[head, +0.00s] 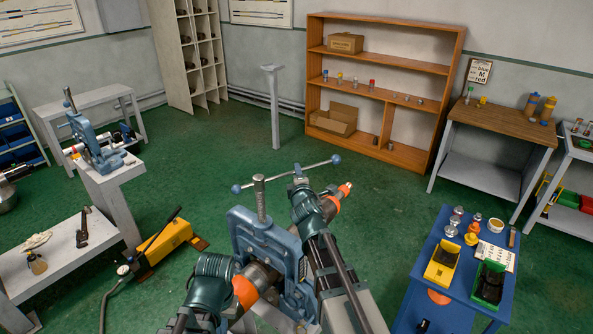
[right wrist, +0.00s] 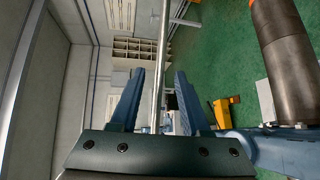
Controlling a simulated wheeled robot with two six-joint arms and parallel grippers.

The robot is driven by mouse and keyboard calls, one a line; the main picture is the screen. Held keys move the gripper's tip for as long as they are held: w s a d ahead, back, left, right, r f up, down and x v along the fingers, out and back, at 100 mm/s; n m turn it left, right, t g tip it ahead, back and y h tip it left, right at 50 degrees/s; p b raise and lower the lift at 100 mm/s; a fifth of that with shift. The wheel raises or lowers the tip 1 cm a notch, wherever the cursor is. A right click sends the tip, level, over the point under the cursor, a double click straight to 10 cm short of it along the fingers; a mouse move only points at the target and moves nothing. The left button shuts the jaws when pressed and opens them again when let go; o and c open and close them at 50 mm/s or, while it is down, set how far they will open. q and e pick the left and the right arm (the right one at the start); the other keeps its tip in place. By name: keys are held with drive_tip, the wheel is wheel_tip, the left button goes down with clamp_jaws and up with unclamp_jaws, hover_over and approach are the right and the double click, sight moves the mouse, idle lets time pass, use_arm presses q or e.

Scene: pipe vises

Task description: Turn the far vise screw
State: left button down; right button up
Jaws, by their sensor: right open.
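A blue pipe vise (head: 262,243) stands close in front of me. Its upright screw (head: 260,200) carries a crossbar handle (head: 281,176) with blue ball ends. A dark pipe with orange bands (head: 241,291) passes through it, and the pipe shows large in the right wrist view (right wrist: 284,55). A second blue vise (head: 92,140) stands farther off at the left on a white bench. My right gripper (right wrist: 160,76) is open, with the silver handle bar (right wrist: 161,60) running between its two blue fingers. My left arm's end (head: 214,266) is left of the near vise; its fingers are hidden.
A yellow pump (head: 163,240) stands on the floor at left, near a low white bench (head: 62,262). A blue table (head: 440,285) with yellow and green bins is at right. An orange shelf (head: 384,85) is at the back.

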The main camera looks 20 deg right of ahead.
drive_tip(key=x, duration=0.6)
drive_tip(key=shift+w+b, duration=0.2)
drive_tip(key=shift+b, duration=0.25)
drive_tip(key=shift+d+f, duration=0.1)
drive_tip(key=shift+c, duration=0.4)
clamp_jaws()
idle(0.5)
